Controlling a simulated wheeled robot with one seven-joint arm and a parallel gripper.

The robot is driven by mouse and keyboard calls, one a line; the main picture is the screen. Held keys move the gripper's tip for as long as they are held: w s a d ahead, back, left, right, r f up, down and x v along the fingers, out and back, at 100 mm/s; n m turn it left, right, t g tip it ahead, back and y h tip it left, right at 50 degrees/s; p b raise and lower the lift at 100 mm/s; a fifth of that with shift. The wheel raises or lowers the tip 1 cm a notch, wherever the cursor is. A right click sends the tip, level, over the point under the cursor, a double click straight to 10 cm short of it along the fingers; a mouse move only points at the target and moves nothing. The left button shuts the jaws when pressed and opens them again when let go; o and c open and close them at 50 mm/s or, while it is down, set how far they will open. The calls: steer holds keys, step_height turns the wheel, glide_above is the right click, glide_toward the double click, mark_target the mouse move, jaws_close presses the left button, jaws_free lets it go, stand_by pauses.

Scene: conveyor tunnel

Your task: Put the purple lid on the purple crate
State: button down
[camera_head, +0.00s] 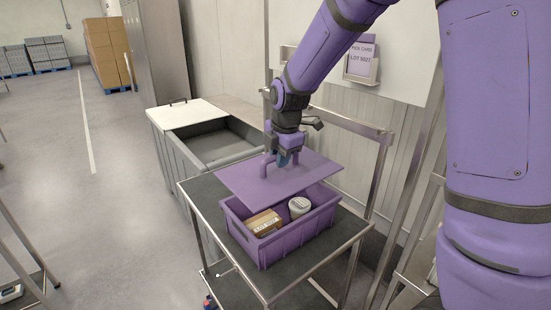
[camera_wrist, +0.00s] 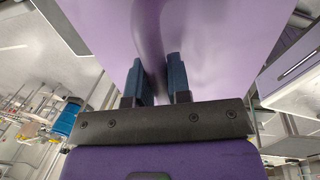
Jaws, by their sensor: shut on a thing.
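The purple crate (camera_head: 283,243) stands open-topped on the dark top of a metal-framed cart. In it I see a cardboard box (camera_head: 263,222) with a label and a white round tub (camera_head: 299,206). The flat purple lid (camera_head: 300,178) is above the far part of the crate, leaving the near part uncovered. Whether it touches the rim I cannot tell. My gripper (camera_head: 284,158) is shut on the lid's handle. In the wrist view, the blue fingers of my gripper (camera_wrist: 162,80) flank the handle, and the lid (camera_wrist: 215,45) fills the middle.
The cart (camera_head: 318,268) has a dark top with bare room around the crate and metal rails. A grey bin (camera_head: 215,148) with a white cover part stands behind left. A wall holder with a card (camera_head: 362,62) is at the back. Open floor lies left.

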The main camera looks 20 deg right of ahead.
mark_target(282, 172)
steer(key=shift+s+d, duration=0.1)
steer(key=shift+s, duration=0.25)
steer(key=shift+s+f, duration=0.1)
steer(key=shift+f, duration=2.7)
steer(key=shift+f, duration=1.6)
steer(key=c, duration=1)
jaws_free()
steer(key=shift+r, duration=0.1)
steer(key=r, duration=0.3)
steer(key=s+r, duration=0.1)
steer(key=r, duration=0.3)
steer(key=s+r, duration=0.1)
steer(key=r, duration=0.2)
steer(key=shift+d+r, duration=0.2)
steer(key=shift+d, duration=0.2)
